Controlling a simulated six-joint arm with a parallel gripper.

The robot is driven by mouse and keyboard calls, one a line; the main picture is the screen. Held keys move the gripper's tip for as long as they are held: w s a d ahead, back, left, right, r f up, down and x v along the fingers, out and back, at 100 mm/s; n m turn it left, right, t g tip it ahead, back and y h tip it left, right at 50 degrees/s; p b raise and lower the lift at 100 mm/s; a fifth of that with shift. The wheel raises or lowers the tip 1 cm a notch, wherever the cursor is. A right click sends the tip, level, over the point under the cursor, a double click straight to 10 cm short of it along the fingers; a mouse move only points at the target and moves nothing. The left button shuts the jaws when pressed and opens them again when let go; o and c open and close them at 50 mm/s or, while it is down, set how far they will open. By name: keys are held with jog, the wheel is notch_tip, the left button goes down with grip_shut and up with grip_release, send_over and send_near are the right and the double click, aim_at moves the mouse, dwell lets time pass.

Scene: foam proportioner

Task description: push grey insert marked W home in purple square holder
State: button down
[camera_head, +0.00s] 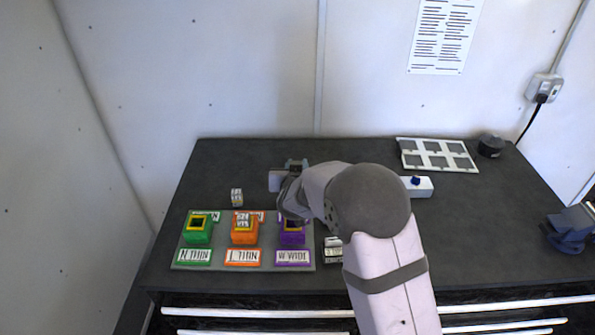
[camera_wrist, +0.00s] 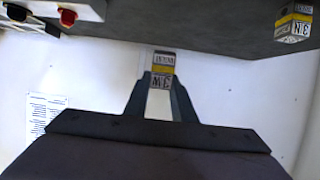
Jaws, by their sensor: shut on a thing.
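My gripper (camera_wrist: 161,80) is shut on a small grey insert (camera_wrist: 162,60) with a yellow band and dark lettering; a W seems to show on its near end. The insert is gripped between the two fingertips and sticks out past them. In the head view my gripper (camera_head: 297,164) is behind the board, mostly hidden by my arm, and the insert cannot be made out there. The purple square holder (camera_head: 292,238) stands at the right end of the board, behind the "W WIDE" label (camera_head: 292,257). My wrist hides its top in part, so its opening is unclear.
The board (camera_head: 220,261) also bears a green holder (camera_head: 197,232), its opening dark, and an orange holder (camera_head: 243,237) with a lettered insert in it. Loose blocks lie behind the board (camera_head: 236,197) and right of it (camera_head: 333,248). A white box (camera_head: 420,188) sits to the right.

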jog(key=s+a+r+n+y+p, duration=0.2)
jog(key=s+a+r+p, duration=0.2)
jog(key=s+a+r, duration=0.25)
jog(key=s+d+f+m+h, duration=0.1)
jog(key=s+d+f, duration=0.2)
jog(key=s+d, duration=0.2)
jog(key=shift+s+d+f+m+h+p, duration=0.15)
jog(key=shift+s+f+m+h+p, duration=0.2)
jog(key=shift+s, duration=0.9)
jog(key=shift+f, duration=0.15)
jog(key=shift+f+b, duration=3.4)
jog(key=shift+f, duration=0.3)
